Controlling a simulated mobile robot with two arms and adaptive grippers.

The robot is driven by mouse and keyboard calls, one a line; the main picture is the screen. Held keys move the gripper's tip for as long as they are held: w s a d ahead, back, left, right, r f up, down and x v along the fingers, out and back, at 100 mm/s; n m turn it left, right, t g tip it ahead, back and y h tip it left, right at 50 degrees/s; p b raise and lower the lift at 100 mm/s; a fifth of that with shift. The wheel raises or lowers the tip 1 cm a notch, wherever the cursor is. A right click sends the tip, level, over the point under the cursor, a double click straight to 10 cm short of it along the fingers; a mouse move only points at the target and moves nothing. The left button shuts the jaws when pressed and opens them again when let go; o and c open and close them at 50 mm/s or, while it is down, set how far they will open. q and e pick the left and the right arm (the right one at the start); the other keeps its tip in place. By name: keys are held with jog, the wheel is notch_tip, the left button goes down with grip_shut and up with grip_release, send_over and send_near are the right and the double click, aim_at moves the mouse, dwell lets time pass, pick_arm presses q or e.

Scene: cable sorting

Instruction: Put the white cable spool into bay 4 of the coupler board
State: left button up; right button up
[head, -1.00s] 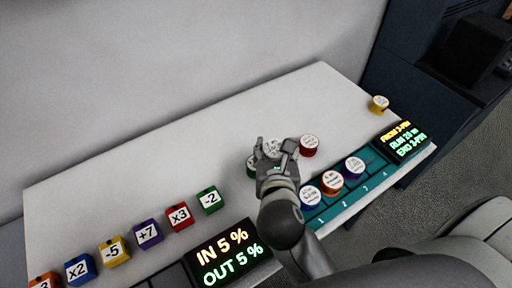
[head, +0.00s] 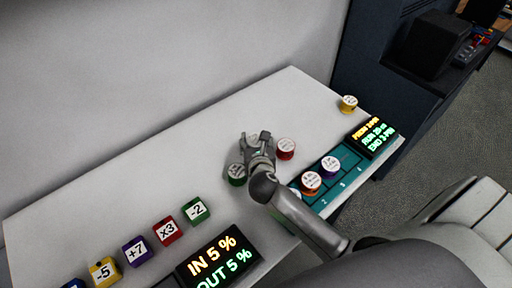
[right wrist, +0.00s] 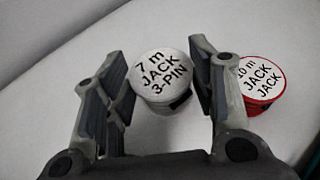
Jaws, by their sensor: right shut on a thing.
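The white cable spool (right wrist: 162,76), labelled 7 m JACK 3-PIN, is between the fingers of my right gripper (right wrist: 168,92) in the right wrist view. My right gripper (head: 258,138) is shut on it. In the head view the fingers mostly hide the spool, and I cannot tell whether it touches the table. The teal coupler board (head: 324,201) lies to the right along the front edge. An orange spool (head: 311,182) is in bay 2 and a purple spool (head: 331,164) in bay 3. Bay 4 (head: 347,153) looks empty. My left gripper is not in view.
A red spool (head: 286,148) stands close right of my gripper, a green spool (head: 237,174) close left. A yellow spool (head: 348,103) is at the far right. Lit displays (head: 371,135) (head: 218,257) and several coloured number blocks (head: 196,210) line the front. The table's back is clear.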

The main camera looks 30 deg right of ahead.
jog(key=shift+w+f, duration=0.1)
jog(key=shift+f, duration=1.55)
jog(key=shift+f, duration=0.2)
jog(key=o, duration=1.1)
jog(key=shift+r, duration=0.1)
